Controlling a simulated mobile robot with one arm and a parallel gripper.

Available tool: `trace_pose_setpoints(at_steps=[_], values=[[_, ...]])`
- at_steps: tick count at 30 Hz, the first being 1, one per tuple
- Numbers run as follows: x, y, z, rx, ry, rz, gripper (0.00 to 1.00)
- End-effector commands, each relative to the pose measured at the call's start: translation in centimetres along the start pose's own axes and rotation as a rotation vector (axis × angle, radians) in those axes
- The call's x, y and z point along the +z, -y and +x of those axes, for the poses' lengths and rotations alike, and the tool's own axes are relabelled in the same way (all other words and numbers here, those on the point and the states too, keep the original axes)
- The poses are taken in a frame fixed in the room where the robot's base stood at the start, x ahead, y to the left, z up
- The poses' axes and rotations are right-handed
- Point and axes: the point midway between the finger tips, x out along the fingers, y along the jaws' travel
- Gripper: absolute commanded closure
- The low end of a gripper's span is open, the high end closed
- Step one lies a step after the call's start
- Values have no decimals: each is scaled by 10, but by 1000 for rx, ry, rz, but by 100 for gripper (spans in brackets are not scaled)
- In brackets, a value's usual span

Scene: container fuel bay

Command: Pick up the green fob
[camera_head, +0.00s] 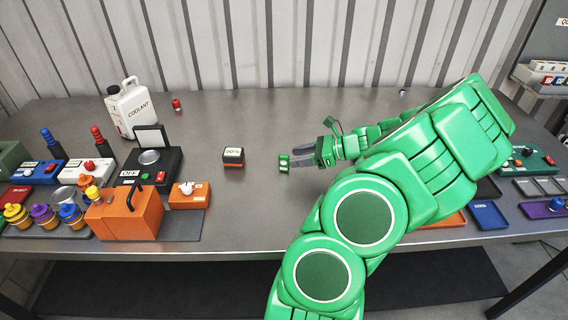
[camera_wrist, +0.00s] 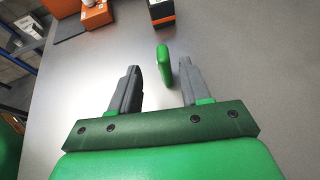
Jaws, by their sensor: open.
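The green fob (camera_head: 284,163) lies on the grey metal table just off the tips of my gripper (camera_head: 300,156). In the wrist view the green fob (camera_wrist: 164,66) shows as a narrow green piece between the two grey fingers of my gripper (camera_wrist: 159,69). It is nearer the right finger, and its lower end reaches close beside that finger. I cannot tell if they touch. The fingers are apart, with a clear gap between the fob and the left finger.
A small black box with a label (camera_head: 233,156) stands left of the fob. An orange case (camera_head: 125,214), a black scale-like unit (camera_head: 150,168) and a white coolant jug (camera_head: 131,106) stand farther left. Trays (camera_head: 488,215) lie at right. The table around the fob is clear.

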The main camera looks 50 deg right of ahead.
Motion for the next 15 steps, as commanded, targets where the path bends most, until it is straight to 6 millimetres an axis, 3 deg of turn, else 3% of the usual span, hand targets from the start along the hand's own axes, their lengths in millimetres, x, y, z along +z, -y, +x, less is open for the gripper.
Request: trace_pose_setpoints(at_steps=[4, 15], values=[[-12, 0, 5, 0, 0, 1, 53], [-14, 1, 31, -1, -1, 0, 53]])
